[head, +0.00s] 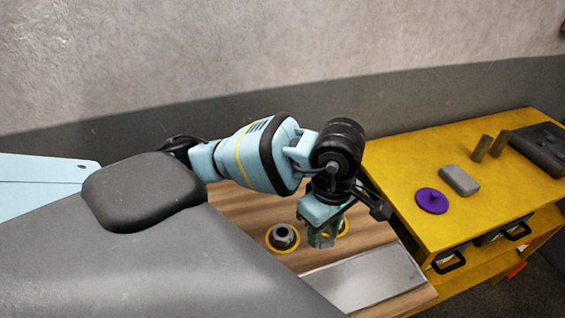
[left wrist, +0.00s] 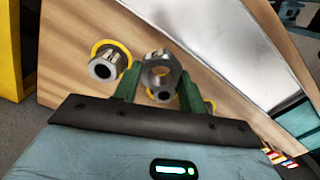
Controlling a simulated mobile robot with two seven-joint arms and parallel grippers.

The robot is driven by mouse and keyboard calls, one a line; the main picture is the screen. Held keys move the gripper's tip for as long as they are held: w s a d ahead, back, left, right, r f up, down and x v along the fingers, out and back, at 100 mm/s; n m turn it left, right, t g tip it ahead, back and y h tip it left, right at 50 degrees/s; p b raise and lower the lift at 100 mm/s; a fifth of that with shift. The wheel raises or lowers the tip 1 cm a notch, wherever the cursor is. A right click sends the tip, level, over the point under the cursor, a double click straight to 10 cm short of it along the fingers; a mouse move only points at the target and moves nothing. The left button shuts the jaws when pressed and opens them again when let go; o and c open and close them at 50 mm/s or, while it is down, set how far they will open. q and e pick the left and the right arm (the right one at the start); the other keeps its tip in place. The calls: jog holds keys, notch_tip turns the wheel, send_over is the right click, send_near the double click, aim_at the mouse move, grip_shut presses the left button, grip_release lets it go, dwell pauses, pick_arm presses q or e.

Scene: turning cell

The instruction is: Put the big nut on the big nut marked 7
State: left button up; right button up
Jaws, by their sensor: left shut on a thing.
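My left gripper (head: 325,238) points down over the wooden board, its green fingers shut on a grey metal nut (left wrist: 161,72) with a round hole. In the left wrist view the nut sits between the fingertips (left wrist: 158,88). Another metal piece (left wrist: 163,95) shows behind the held nut, mostly hidden; I cannot tell whether they touch. A second big nut or collar (head: 283,236) stands on a yellow ring left of the gripper; it also shows in the left wrist view (left wrist: 106,64). Another yellow ring (head: 344,228) is partly hidden by the gripper. No number 7 is legible. My right gripper is out of view.
A bare metal plate (head: 362,279) lies at the front of the wooden board (head: 240,203). A yellow bench (head: 395,160) at the right carries a purple disc with a knob (head: 432,201), a grey block (head: 459,180) and dark items. A grey wall stands behind.

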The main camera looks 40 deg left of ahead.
pick_arm(q)
jog(key=m, duration=0.3)
jog(key=a+m, duration=0.1)
jog(key=m, duration=0.1)
jog(key=shift+w+f, duration=0.15)
jog(key=shift+w, duration=0.25)
jog(key=m, duration=0.3)
jog(key=shift+w+a+f+m, duration=0.1)
jog(key=shift+w+a+m, duration=0.1)
jog(key=shift+m, duration=0.1)
jog(key=m, duration=0.5)
jog(key=w+a+m, duration=0.1)
jog(key=m, duration=0.1)
jog(key=shift+a+f+m, duration=0.1)
jog(key=shift+f+m, duration=0.15)
jog(key=shift+m, duration=0.05)
